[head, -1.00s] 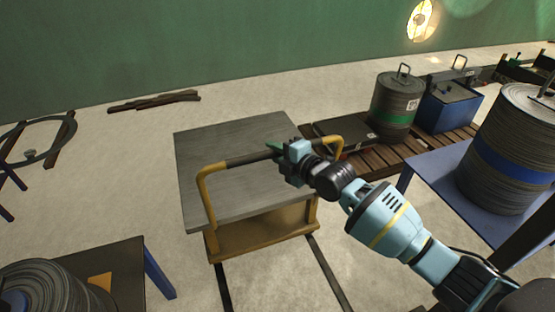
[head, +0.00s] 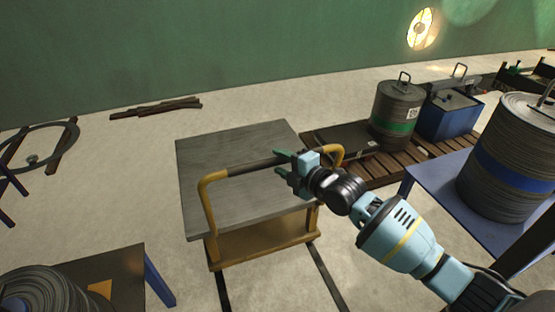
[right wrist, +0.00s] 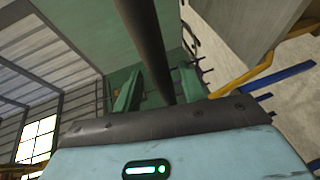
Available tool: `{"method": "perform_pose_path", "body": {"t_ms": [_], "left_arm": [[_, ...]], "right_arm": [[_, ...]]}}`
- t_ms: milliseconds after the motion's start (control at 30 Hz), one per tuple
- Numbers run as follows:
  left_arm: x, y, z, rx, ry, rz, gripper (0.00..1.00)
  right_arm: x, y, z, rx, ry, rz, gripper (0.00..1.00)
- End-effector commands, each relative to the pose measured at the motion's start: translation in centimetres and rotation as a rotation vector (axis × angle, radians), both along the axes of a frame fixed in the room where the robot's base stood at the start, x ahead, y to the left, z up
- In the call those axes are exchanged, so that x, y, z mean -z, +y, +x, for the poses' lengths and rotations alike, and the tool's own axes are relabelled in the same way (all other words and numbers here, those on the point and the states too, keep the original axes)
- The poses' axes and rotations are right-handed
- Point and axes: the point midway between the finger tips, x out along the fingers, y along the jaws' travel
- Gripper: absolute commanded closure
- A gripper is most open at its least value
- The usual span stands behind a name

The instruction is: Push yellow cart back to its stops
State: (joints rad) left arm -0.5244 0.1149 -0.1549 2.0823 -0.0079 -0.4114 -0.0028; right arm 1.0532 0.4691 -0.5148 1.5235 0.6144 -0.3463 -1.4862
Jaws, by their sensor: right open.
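The yellow cart (head: 262,247) has a grey flat top (head: 235,148) and a yellow tube handle with a dark grip (head: 250,165) on its near side. It stands over two dark floor rails (head: 328,280). No stops can be made out. My right gripper (head: 281,169) is open at the right part of the grip, its green fingers pointing left. In the right wrist view the dark bar (right wrist: 155,45) runs between the two open fingers (right wrist: 158,92); whether they touch it I cannot tell. My left gripper is not in view.
A pallet (head: 370,175) with a ribbed drum (head: 396,115) and a blue box (head: 450,118) stands right of the cart. A blue table (head: 440,190) with a large drum (head: 508,155) is at right. Another table (head: 125,270) is at near left.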

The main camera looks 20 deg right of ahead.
Motion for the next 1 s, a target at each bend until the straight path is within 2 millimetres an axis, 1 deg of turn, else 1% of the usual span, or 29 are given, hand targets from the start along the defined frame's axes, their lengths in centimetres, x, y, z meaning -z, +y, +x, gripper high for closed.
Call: {"method": "perform_pose_path", "body": {"t_ms": [33, 200, 400, 567, 1000], "left_arm": [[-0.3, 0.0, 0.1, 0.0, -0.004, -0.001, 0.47], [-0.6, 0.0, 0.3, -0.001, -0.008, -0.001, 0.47], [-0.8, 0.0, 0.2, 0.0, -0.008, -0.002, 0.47], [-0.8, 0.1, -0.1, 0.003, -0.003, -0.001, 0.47], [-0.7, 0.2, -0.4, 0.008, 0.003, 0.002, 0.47]], "right_arm": [[-0.3, -0.4, -0.8, 0.001, -0.001, -0.002, 0.59], [-0.7, -1.4, -3.0, -0.001, -0.001, -0.003, 0.59], [-1.0, -2.2, -4.6, 0.001, -0.001, 0.0, 0.59], [-1.1, -2.3, -5.0, 0.0, -0.002, 0.001, 0.59], [-0.9, -2.3, -5.1, 0.001, 0.003, 0.004, 0.59]]}}
